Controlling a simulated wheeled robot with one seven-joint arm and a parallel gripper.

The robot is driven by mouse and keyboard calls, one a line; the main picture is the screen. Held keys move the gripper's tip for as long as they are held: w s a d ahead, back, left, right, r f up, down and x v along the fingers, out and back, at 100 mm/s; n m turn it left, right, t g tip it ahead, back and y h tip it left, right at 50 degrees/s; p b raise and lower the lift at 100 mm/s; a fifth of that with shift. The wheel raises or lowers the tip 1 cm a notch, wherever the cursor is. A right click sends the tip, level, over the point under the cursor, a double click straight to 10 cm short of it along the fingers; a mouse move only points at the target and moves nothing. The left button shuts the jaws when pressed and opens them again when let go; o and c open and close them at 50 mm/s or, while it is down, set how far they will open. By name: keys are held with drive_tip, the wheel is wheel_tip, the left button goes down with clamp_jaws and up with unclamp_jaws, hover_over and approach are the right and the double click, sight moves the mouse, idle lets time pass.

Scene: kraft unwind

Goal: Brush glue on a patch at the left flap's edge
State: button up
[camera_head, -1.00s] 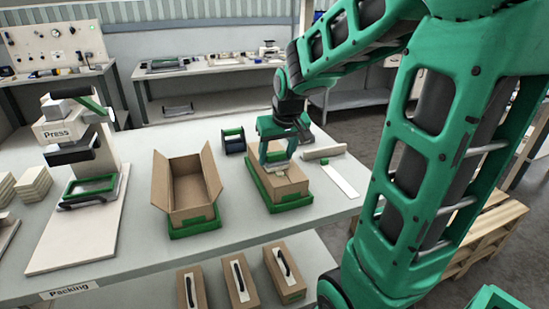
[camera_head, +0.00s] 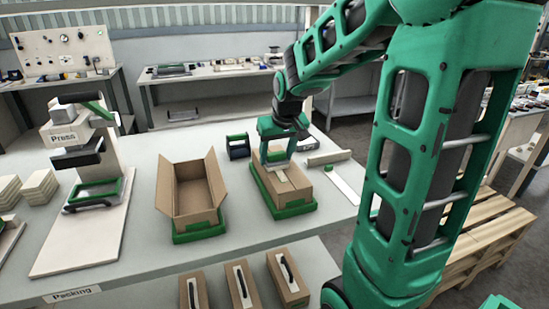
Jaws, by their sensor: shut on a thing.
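The right-hand cardboard box (camera_head: 291,195) sits in a green tray (camera_head: 294,211) on the table, its top flaps folded in nearly flat. My gripper (camera_head: 277,168) points down over the far part of this box's top. It is shut on a thin tool, probably the glue brush, which is mostly hidden by the fingers. A pale area shows on the box top by the fingertips. I cannot tell whether the tool touches the flap or whether it is glue.
An open box (camera_head: 192,200) in another green tray stands to the left, with the press (camera_head: 88,150) beyond it. A small dark and green holder (camera_head: 238,146) stands behind. A pale strip (camera_head: 343,186) lies to the right. Several handled boxes stand on a lower shelf.

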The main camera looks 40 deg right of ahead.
drive_tip(key=shift+w+d, duration=0.25)
drive_tip(key=shift+w, duration=0.55)
drive_tip(key=shift+w+d, duration=0.2)
drive_tip(key=shift+w, duration=0.55)
drive_tip(key=shift+w, duration=0.1)
drive_tip(key=shift+w+d, duration=0.25)
drive_tip(key=shift+w, duration=0.5)
drive_tip(key=shift+w+d, duration=0.2)
drive_tip(key=shift+w, duration=0.5)
drive_tip(key=shift+w+d, duration=0.25)
drive_tip(key=shift+w, duration=0.5)
wheel_tip(320, 180, up, 6)
drive_tip(key=shift+f, duration=0.1)
drive_tip(key=shift+f, duration=2.5)
